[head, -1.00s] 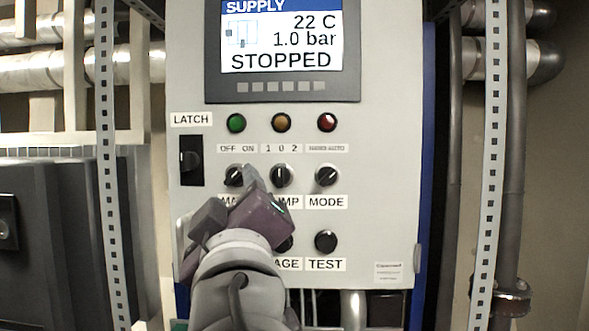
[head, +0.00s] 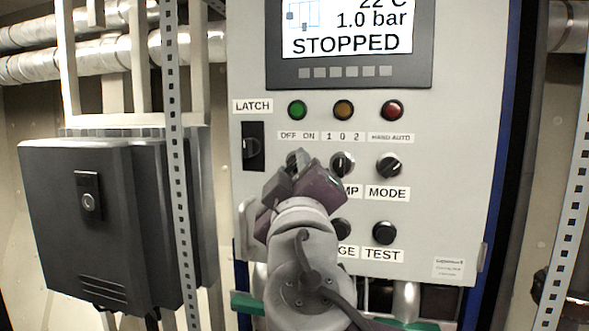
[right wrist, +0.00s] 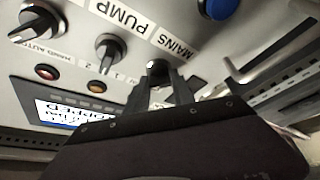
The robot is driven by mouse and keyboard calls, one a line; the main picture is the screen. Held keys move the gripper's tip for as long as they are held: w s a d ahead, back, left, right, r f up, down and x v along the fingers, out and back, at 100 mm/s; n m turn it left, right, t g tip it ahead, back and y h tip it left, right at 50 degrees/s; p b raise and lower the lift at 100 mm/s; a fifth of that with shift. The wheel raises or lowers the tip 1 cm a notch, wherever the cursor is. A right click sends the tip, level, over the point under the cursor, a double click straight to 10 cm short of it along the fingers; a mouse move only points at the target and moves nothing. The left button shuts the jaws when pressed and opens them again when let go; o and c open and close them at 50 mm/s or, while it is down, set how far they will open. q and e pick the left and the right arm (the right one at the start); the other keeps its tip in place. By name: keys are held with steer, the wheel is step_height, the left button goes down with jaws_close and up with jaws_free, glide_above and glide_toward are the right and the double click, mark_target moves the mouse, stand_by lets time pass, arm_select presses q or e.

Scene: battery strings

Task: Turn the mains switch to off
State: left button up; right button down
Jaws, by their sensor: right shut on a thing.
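The mains switch is a small round knob below the OFF ON label on the grey panel (head: 460,150). In the head view my right gripper (head: 298,164) covers most of it. My left gripper is not in view.
The pump knob (head: 342,164) is close to the right of my gripper, with the mode knob (head: 389,166) beyond. The latch (head: 252,146) is to the left. A screen (head: 348,30) reads STOPPED. A dark box (head: 110,225) hangs at the left.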

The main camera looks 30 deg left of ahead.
steer(key=shift+r, duration=0.1)
steer(key=n+p, duration=0.1)
steer(key=n+g+p, duration=0.1)
steer(key=n, duration=0.1)
steer(key=shift+r, duration=0.25)
steer(key=n+g+p, duration=0.1)
steer(key=n+p, duration=0.3)
steer(key=p, duration=0.1)
steer(key=n+g+h+p, duration=0.1)
steer(key=n+g+p, duration=0.1)
steer(key=n+p, duration=0.2)
steer(key=n+g+h+p, duration=0.1)
steer(key=n+p, duration=0.3)
steer(key=p, duration=0.4)
steer(key=shift+r, duration=0.35)
steer(key=shift+f+n+g+h+p, duration=0.25)
steer(key=shift+n+h+p, duration=0.35)
steer(key=shift+n+p, duration=0.5)
steer(key=c, duration=1.1)
jaws_free()
